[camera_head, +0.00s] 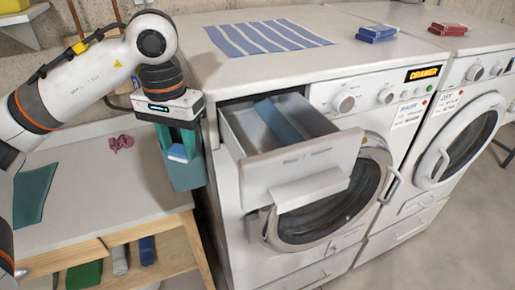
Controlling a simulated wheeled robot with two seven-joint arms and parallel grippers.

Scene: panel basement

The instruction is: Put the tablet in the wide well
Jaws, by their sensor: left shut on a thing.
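My left gripper (177,150) is shut on a small pale-blue and white tablet (177,153). It points down in front of a teal bin (187,178) at the washer's left side; whether the tablet is above the bin's rim or inside it I cannot tell. The washer's detergent drawer (305,160) is pulled open, to the right of the gripper. A blue strip (278,120) runs along its inside, with grey well space on both sides. Which well is the wide one is hard to tell. My right gripper is not in view.
The washer (225,190) has a round door (325,205) below the drawer. A striped blue cloth (265,38) and small blue boxes (377,32) lie on top. Red boxes (449,29) lie on the neighbouring machine. A bench (95,190) with a pink cloth (121,143) stands left.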

